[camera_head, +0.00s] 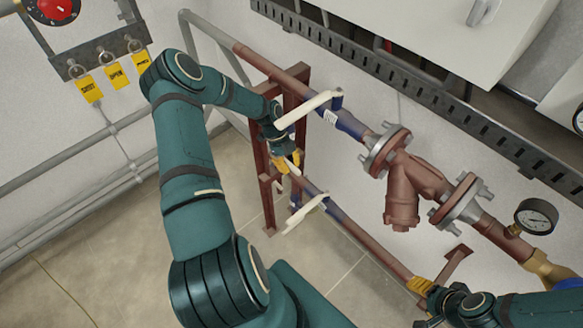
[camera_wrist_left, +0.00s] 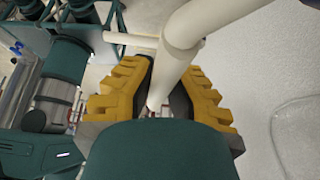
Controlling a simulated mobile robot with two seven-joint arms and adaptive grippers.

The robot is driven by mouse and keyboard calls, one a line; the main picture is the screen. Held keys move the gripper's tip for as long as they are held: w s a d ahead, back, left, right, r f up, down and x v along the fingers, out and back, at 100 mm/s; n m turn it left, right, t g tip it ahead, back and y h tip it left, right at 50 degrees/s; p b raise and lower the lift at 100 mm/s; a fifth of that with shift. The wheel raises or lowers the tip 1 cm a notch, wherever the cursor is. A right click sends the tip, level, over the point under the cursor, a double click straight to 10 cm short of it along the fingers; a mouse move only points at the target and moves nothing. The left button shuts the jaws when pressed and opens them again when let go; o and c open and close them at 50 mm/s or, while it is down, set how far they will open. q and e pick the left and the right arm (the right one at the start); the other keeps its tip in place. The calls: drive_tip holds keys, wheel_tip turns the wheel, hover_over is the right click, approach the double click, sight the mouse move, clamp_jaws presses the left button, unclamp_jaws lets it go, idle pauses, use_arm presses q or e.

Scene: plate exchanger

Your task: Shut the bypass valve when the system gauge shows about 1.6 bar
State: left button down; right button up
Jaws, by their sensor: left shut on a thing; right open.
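In the head view an upper valve with a white lever (camera_head: 308,108) sits on a blue pipe section. A second white lever (camera_head: 304,214) is on the lower pipe. My left gripper (camera_head: 288,162) reaches down between them. In the left wrist view its yellow fingers (camera_wrist_left: 158,95) are shut around a white bar (camera_wrist_left: 180,45); I cannot tell for sure which lever. A round gauge (camera_head: 536,217) stands on the pipe at right; its reading is too small to tell. My right gripper (camera_head: 420,288) is open by the lower pipe, partly hidden by its arm.
A flanged brown strainer (camera_head: 404,195) fills the upper pipe. A red frame (camera_head: 266,170) carries the pipes. Yellow tags (camera_head: 116,75) hang at the upper left under a red knob (camera_head: 54,10). A second gauge (camera_head: 578,121) is cut off at right. The floor between is bare.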

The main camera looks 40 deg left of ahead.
sight(290, 163)
use_arm(q)
drive_tip(key=shift+w+d+r, duration=0.1)
drive_tip(key=c, duration=0.9)
unclamp_jaws()
wheel_tip(290, 163, up, 10)
